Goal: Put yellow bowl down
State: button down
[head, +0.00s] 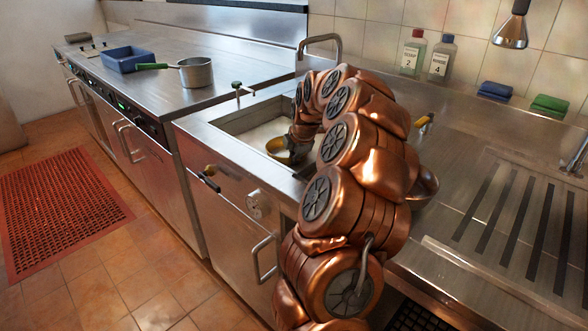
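The yellow bowl (276,148) is in the head view, inside or just above the sink basin (240,123), left of my copper-coloured arm. My gripper (291,148) is at the bowl's right side, and the two touch or overlap in the picture. The fingers are dark, small and partly hidden by the arm, so I cannot tell whether they are shut on the bowl's rim. I also cannot tell whether the bowl rests on the basin's bottom.
A faucet (318,38) stands behind the basin. A steel pot (195,72) and a blue tray (122,59) are on the left counter. Two bottles (413,54) (441,58) stand by the wall. Another round metal bowl (425,186) is partly hidden right of my arm.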

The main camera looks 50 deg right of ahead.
jog(key=shift+f, duration=1.9)
jog(key=shift+f, duration=0.15)
jog(key=c, duration=1.3)
grip_release()
jog(key=v, duration=1.2)
